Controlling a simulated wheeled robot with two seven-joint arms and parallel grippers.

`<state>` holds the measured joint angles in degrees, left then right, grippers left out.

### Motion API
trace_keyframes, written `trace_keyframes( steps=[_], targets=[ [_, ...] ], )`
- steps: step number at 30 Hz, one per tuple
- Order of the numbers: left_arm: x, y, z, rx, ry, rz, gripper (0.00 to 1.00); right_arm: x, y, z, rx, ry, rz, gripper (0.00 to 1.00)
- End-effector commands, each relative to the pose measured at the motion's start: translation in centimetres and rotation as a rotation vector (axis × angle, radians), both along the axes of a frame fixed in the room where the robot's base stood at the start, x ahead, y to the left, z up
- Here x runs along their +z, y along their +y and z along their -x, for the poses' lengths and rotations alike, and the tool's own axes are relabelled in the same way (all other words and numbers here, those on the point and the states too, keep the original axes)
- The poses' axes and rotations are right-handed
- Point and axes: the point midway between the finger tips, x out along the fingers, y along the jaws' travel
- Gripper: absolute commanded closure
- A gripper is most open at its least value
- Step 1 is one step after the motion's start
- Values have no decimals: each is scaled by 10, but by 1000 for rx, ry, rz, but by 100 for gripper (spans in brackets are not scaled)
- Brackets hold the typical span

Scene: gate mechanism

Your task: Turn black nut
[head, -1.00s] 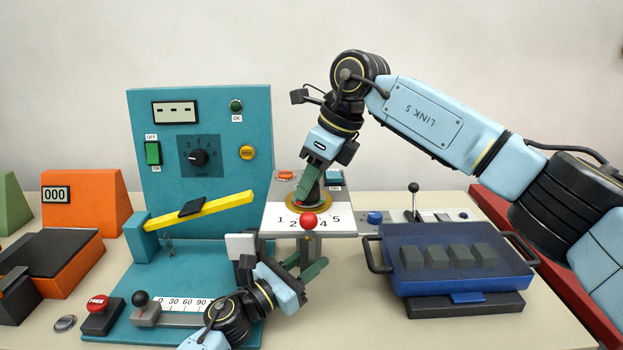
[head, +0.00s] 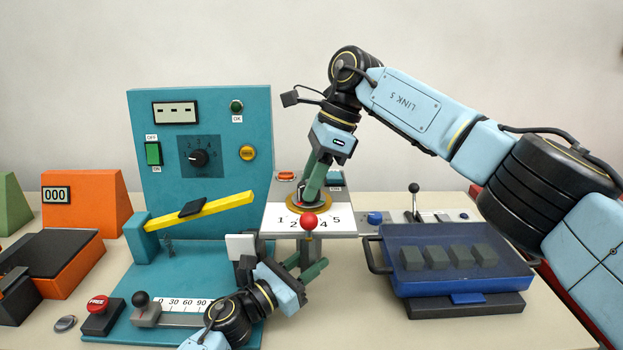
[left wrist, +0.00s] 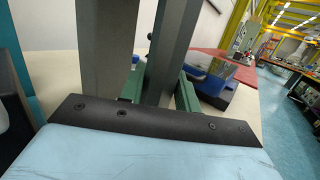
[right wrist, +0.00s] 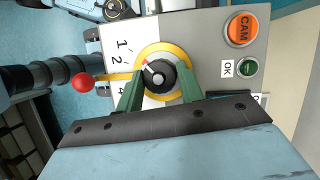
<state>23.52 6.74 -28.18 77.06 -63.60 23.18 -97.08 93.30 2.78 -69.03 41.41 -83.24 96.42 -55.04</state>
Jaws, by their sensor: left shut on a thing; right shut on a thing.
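A red ball (head: 309,221) on a yellow pointer stands at the panel's front. A teal console (head: 200,120) with a yellow bar (head: 215,208) is to the left. A blue tray (head: 455,260) with dark blocks is to the right. An orange CAM button (right wrist: 240,29) is beside the ring.

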Motion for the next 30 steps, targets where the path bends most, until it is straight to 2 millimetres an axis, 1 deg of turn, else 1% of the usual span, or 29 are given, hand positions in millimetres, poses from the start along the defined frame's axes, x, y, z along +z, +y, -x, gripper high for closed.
trace_keyframes(
  steps=[12, 13, 17, 18, 26, 30],
  targets=[
    [0, 0, 0, 1, 0, 2, 95, 1, 0, -1, 6, -2, -3, 86],
    [0, 0, 0, 1, 0, 2, 95, 1, 0, -1, 6, -2, -3, 60],
    [0, 0, 0, 1, 0, 2, 95, 1, 0, -1, 6, -2, -3, 43],
    [0, 0, 0, 1, 0, 2, 95, 1, 0, 0, 7, -1, -3, 41],
    [0, 0, 0, 1, 0, 2, 95, 1, 0, 0, 7, -1, -1, 41],
    [0, 0, 0, 1, 0, 2, 95, 13, -5, -2, 5, -3, -2, 41]
  ],
)
